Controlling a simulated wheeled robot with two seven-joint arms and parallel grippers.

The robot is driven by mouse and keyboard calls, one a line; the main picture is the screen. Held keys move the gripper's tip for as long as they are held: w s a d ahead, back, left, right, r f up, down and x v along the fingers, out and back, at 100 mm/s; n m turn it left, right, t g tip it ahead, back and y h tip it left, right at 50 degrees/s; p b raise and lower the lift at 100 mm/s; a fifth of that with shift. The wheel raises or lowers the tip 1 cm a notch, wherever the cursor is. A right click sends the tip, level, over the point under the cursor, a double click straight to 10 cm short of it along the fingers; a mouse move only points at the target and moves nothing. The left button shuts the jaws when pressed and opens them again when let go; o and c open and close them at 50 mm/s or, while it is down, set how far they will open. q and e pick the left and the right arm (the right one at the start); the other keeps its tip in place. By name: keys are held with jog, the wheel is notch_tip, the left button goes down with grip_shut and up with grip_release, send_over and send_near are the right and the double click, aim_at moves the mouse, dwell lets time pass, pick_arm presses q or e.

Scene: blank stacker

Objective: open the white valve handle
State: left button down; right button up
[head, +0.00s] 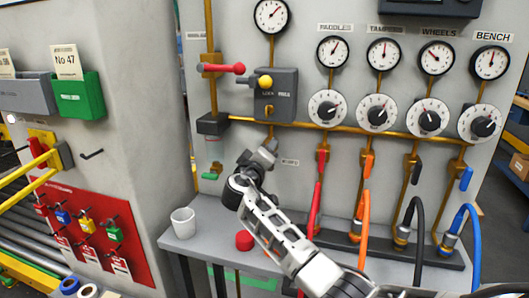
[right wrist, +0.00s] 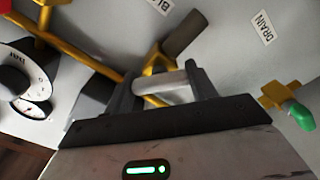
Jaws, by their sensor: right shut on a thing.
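In the right wrist view the white valve handle (right wrist: 163,86) lies crosswise between the two fingers of my right gripper (right wrist: 160,84), which is shut on it. Brass fittings show just behind the handle. In the head view my right gripper (head: 262,156) is against the grey panel, below the brass pipe. My left gripper is in neither view.
A green-handled valve (right wrist: 298,115) under the DRAIN label is near my right gripper. Above are a red lever (head: 228,68) and a yellow knob (head: 265,82). A white cup (head: 183,222) and red cap (head: 244,240) are on the shelf (head: 205,236). Colored hoses are at right.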

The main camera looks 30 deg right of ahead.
jog(key=n+p, duration=0.1)
jog(key=n, duration=0.3)
jog(key=shift+n+p, duration=0.3)
jog(key=shift+p, duration=0.05)
jog(key=shift+f+n+p, duration=0.15)
jog(key=shift+n+p, duration=0.5)
jog(key=shift+n, duration=0.75)
jog(key=o, duration=1)
jog(key=b+v, duration=0.2)
jog(key=v, duration=1.4)
